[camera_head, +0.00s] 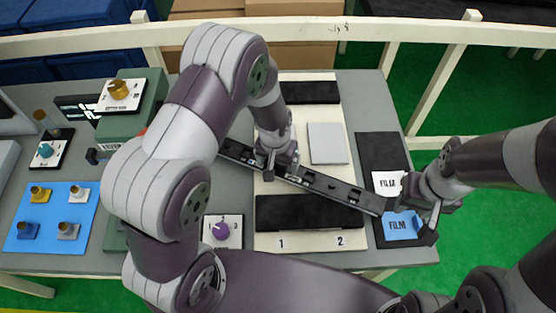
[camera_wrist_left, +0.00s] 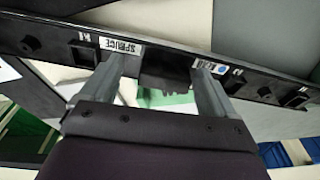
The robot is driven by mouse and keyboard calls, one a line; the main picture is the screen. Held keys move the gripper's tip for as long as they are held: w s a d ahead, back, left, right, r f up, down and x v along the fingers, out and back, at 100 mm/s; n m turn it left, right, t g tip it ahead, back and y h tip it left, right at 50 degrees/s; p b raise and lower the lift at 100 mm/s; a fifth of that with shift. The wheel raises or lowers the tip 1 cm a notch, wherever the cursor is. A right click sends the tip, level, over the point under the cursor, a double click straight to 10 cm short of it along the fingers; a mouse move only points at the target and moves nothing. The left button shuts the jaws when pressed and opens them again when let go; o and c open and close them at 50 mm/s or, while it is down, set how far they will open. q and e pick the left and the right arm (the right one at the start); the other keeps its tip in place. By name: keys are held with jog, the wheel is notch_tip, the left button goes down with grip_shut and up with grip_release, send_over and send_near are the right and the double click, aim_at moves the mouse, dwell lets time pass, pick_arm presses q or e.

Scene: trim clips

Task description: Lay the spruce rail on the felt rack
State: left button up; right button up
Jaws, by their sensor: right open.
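The spruce rail (camera_head: 325,184) is a long dark bar lying diagonally across the head view, over a cream board (camera_head: 262,187) with dark pads, which looks like the felt rack. Its "SPRUCE" label shows upside down in the left wrist view on the rail (camera_wrist_left: 60,45). My left gripper (camera_head: 278,165) is shut on the rail's dark middle block, which sits between the fingertips in the wrist view (camera_wrist_left: 166,68). Whether the rail touches the board is unclear. My right gripper (camera_head: 428,212) is open and empty near the rail's right end, beside the blue film packet.
A dark tray (camera_head: 372,150) at right holds a white film card (camera_head: 388,183) and a blue film packet (camera_head: 403,226). A grey square (camera_head: 327,143) lies on the board. A blue mat (camera_head: 50,215) with several knobs and a green box (camera_head: 125,127) stand left.

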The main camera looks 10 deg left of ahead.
pick_arm(q)
jog(key=shift+w+a+r, duration=0.1)
jog(key=shift+r, duration=0.3)
notch_tip(320, 180, up, 11)
jog(key=s+b, duration=0.1)
jog(key=s+a+r, duration=0.1)
jog(key=s+a, duration=0.2)
jog(key=s, duration=0.2)
jog(key=s+a+r+n, duration=0.1)
jog(key=s+a, duration=0.2)
jog(key=s, duration=0.3)
jog(key=shift+s, duration=0.1)
jog(key=shift+c, duration=0.3)
